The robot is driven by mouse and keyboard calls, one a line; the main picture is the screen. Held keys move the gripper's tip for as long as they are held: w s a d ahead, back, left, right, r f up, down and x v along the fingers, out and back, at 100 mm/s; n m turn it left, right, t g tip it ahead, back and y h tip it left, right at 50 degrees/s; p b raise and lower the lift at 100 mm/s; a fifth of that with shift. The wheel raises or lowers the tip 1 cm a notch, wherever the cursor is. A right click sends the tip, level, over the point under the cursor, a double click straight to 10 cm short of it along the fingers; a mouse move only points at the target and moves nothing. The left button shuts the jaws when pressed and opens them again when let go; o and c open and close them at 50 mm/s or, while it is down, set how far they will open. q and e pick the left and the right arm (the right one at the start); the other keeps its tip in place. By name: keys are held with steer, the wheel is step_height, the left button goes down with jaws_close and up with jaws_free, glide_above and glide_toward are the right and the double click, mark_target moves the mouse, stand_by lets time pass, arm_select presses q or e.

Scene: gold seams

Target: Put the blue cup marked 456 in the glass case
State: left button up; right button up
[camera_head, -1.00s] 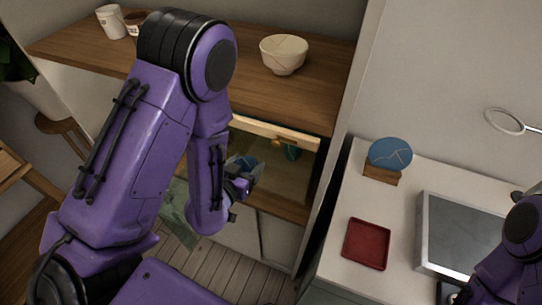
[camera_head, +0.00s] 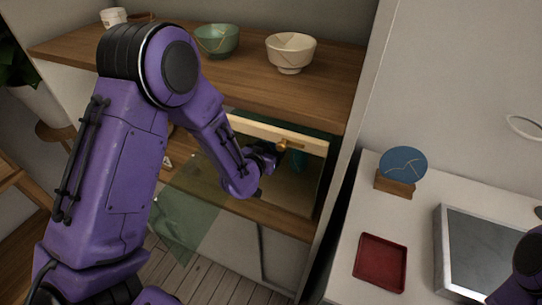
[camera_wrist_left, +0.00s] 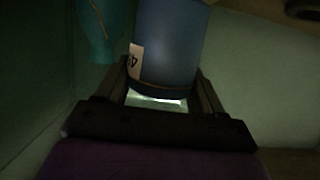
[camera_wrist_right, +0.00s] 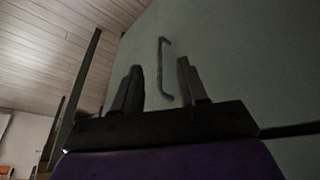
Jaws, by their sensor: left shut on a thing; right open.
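My left gripper (camera_wrist_left: 163,88) is shut on a blue cup (camera_wrist_left: 170,45). A pale label on its side shows a 4; the rest of the number is not readable. In the head view the left gripper (camera_head: 268,158) reaches into the opening of the glass case (camera_head: 310,143), under the wooden top shelf; the cup is hidden there. A teal vessel (camera_wrist_left: 108,32) stands left of the cup in the left wrist view, and shows dimly inside the case in the head view (camera_head: 297,160). My right gripper (camera_wrist_right: 158,88) is open and empty.
A greenish glass panel (camera_head: 195,210) hangs open at the case's front. A green bowl (camera_head: 217,40), a cream bowl (camera_head: 290,50) and a white cup (camera_head: 113,17) stand on the top shelf. The right counter holds a red tray (camera_head: 380,262) and a blue disc (camera_head: 403,163).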

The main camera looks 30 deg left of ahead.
arm_select(q)
steer(key=shift+w+f, duration=0.2)
steer(key=shift+f, duration=1.9)
steer(key=shift+f, duration=0.1)
steer(key=o, duration=1)
steer(key=v, duration=1.2)
steer(key=shift+b, duration=0.35)
